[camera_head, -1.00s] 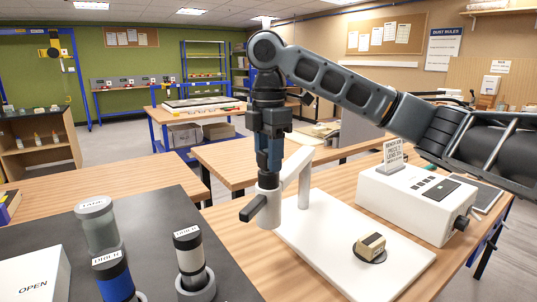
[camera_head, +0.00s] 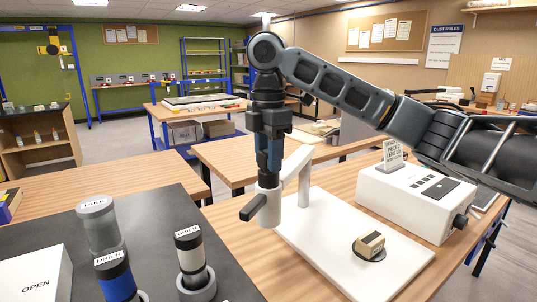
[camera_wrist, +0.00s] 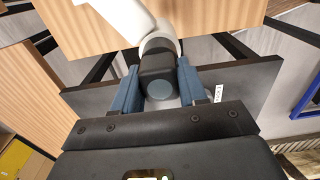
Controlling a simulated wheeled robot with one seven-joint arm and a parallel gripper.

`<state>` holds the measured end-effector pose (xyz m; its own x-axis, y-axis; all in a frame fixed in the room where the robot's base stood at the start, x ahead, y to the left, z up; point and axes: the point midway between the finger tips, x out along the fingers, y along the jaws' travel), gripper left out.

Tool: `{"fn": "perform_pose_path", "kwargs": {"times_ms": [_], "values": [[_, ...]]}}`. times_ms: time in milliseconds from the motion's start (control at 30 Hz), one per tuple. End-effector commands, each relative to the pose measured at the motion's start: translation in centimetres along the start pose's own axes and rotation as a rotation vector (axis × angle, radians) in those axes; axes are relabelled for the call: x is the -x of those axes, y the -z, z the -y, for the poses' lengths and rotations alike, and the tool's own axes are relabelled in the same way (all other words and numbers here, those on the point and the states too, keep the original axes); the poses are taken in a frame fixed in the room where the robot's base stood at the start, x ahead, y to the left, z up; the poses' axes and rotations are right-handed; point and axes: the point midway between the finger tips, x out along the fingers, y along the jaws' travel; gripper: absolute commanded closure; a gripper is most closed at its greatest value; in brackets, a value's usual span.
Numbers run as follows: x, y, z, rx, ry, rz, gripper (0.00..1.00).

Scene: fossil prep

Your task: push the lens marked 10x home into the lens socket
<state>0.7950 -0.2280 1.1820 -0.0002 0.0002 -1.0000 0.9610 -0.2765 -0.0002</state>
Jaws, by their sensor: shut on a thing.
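My gripper (camera_wrist: 168,88) points straight down and is shut on a dark lens (camera_wrist: 157,60), with one blue finger on either side. The round bluish-grey top of the lens faces the wrist camera. The 10x mark cannot be read. In the head view my gripper (camera_head: 268,168) is directly above the white socket holder (camera_head: 268,208), which has a black side handle and hangs on the white stand (camera_head: 304,172). It also shows behind the lens in the wrist view (camera_wrist: 160,27). The lens's lower end and the socket opening are hidden, so I cannot tell how deep it sits.
A white control box (camera_head: 405,207) stands to the right. At front left, a dark mat (camera_head: 165,222) holds several labelled cylinders, including a blue one (camera_head: 117,282), and a white OPEN box (camera_head: 38,278).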

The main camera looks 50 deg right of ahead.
Motion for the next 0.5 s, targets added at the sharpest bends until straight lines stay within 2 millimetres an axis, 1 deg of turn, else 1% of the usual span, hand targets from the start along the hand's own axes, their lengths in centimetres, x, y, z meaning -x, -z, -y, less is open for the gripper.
{"fn": "perform_pose_path", "kwargs": {"times_ms": [367, 400, 500], "values": [[0.0, -0.01, 0.02, 0.0, 0.001, 0.0, 1.0], [0.0, -0.01, 0.02, 0.0, 0.001, 0.0, 0.54], [0.01, -0.01, 0.02, 0.0, 0.001, 0.0, 0.45]]}}
